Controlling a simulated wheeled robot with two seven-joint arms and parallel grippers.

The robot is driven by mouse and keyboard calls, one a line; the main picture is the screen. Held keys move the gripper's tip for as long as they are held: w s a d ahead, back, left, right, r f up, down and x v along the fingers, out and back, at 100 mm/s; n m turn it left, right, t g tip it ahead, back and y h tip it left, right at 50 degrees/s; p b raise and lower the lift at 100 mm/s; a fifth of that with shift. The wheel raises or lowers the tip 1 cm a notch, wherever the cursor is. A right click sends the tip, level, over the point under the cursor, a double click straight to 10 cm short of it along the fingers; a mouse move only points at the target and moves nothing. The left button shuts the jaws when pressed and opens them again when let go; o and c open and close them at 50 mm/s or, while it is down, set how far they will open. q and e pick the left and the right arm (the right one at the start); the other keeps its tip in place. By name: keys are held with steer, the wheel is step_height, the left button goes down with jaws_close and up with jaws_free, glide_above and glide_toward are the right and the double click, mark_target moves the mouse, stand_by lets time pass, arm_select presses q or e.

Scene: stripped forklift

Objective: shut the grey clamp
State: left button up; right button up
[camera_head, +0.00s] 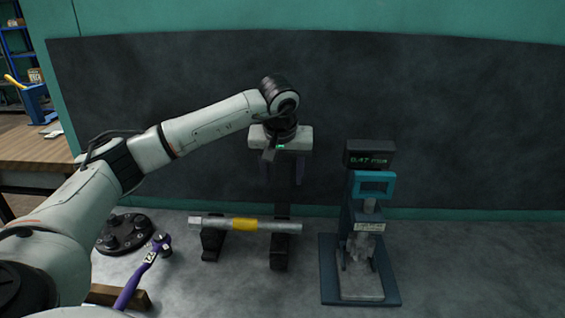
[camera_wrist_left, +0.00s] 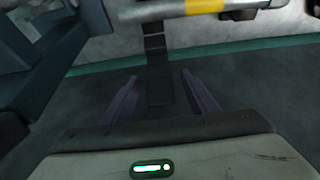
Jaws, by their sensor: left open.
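I take the grey clamp (camera_head: 279,255) to be the dark grey holder under the right end of a light rod (camera_head: 273,227). Its strap-like arm (camera_head: 282,211) stands up above the rod, so the clamp looks open. In the left wrist view this upright arm (camera_wrist_left: 157,60) reaches between my fingers. My left gripper (camera_head: 282,178) is open and points down above the clamp. Its two purple fingers (camera_wrist_left: 160,84) lie either side of the arm, with gaps visible. Whether they touch it elsewhere is hidden. My right gripper is not in view.
A second dark holder (camera_head: 212,244) supports the rod's left part, near its yellow band (camera_head: 245,225). A gauge stand (camera_head: 360,240) with a display is close on the right. A purple-handled tool (camera_head: 145,268) and a black round flange (camera_head: 123,235) lie left.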

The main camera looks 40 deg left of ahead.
arm_select(q)
steer(key=shift+x, duration=1.95)
steer(key=shift+d, duration=0.1)
steer(key=c, duration=1.2)
steer(key=o, duration=0.8)
steer(key=shift+s+d+f, duration=0.2)
steer(key=shift+s+d, duration=0.6)
steer(key=shift+s, duration=0.15)
steer(key=shift+s+d+f, duration=0.15)
steer(key=shift+s+d, duration=0.65)
steer(key=shift+s, duration=0.2)
steer(key=shift+s+d+f, duration=0.2)
steer(key=shift+s+d, duration=0.6)
steer(key=shift+s, duration=0.15)
steer(key=shift+o, duration=0.2)
steer(key=o, duration=0.5)
